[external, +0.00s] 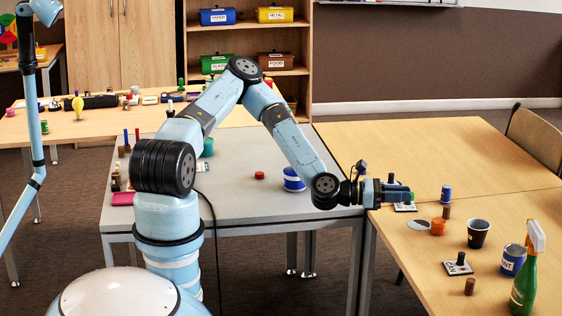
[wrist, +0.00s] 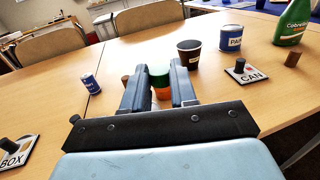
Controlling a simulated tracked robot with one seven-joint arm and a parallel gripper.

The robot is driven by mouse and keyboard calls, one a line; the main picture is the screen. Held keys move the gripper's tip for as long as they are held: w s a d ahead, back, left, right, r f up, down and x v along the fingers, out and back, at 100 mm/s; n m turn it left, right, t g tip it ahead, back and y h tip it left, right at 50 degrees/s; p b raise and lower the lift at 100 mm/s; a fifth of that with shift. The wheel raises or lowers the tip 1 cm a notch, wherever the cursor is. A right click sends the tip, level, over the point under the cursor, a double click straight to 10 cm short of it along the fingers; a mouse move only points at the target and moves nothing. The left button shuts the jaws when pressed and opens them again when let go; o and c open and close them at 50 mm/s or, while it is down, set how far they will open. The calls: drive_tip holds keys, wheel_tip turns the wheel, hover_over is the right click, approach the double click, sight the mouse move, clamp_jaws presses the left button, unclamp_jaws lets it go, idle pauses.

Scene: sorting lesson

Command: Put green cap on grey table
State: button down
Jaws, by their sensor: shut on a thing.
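The green cap (wrist: 158,70) is between the two fingers of my gripper (wrist: 159,80) in the wrist view, and the gripper is shut on it. The grey table (external: 240,207) stands in the middle of the external view, left of my gripper. An orange thing (wrist: 162,93) shows below the cap in the wrist view, probably the orange piece (external: 438,227) on the wooden table.
The wooden table holds a dark cup (external: 478,233), a paint tin (external: 512,260), a green spray bottle (external: 524,290) and a blue can (external: 446,192).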

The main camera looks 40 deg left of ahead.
sight(402, 243)
drive_tip(key=shift+m+g+h, duration=0.4)
drive_tip(key=shift+m+g, duration=0.1)
drive_tip(key=shift+g, duration=0.2)
drive_tip(key=s+d, duration=0.1)
drive_tip(key=s, duration=0.1)
drive_tip(key=s+d+f, duration=0.1)
drive_tip(key=d, duration=0.1)
drive_tip(key=shift+s+d, duration=0.3)
drive_tip(key=shift+s, duration=0.1)
drive_tip(key=shift+f, duration=0.1)
drive_tip(key=shift+f, duration=4.7)
drive_tip(key=shift+f, duration=0.15)
drive_tip(key=c, duration=0.9)
unclamp_jaws()
